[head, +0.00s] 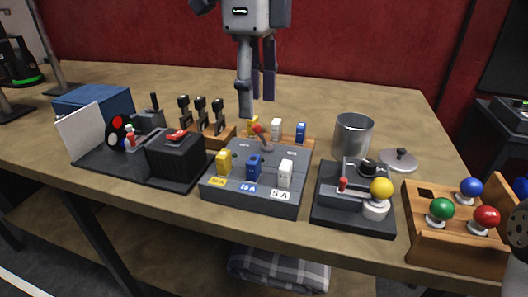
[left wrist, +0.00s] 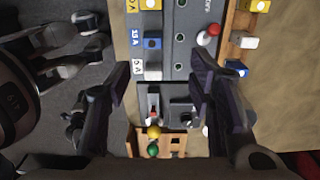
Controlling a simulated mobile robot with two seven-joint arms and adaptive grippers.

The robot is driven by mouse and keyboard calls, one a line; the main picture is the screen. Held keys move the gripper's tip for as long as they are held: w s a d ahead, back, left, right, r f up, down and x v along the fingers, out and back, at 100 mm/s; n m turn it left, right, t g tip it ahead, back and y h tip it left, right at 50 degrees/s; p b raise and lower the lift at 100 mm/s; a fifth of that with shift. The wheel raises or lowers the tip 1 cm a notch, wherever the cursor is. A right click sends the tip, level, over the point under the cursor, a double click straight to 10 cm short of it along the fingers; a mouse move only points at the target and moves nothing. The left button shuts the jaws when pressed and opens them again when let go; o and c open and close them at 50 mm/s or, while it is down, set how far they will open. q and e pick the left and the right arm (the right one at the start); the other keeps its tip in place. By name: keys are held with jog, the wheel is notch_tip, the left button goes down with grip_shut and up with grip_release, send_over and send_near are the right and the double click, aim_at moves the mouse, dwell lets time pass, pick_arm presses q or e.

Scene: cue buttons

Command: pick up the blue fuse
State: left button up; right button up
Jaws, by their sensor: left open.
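A blue fuse (head: 301,131) stands at the right end of a small wooden rack behind the grey fuse box (head: 225,196). It also shows in the left wrist view (left wrist: 236,68), close to the right-hand finger. Another blue fuse (head: 253,168) sits in the middle slot of the box, at the 15 A label; the left wrist view shows it too (left wrist: 152,42). My left gripper (head: 257,106) points down above and behind the rack, its two dark fingers apart and empty. Its fingers (left wrist: 156,68) show wide open in the left wrist view.
Yellow (head: 223,162) and white (head: 286,174) fuses flank the box's blue one. The rack also holds yellow and white fuses. A red-tipped lever (head: 261,136) rises from the box. A metal pot (head: 353,136) and a joystick box (head: 350,216) stand to the right.

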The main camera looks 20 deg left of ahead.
aim_at(254, 159)
pick_arm(q)
jog(key=f, duration=0.4)
jog(key=s+f, duration=0.1)
jog(key=f, duration=0.7)
jog(key=shift+s, duration=0.15)
jog(key=shift+r, duration=0.1)
grip_shut()
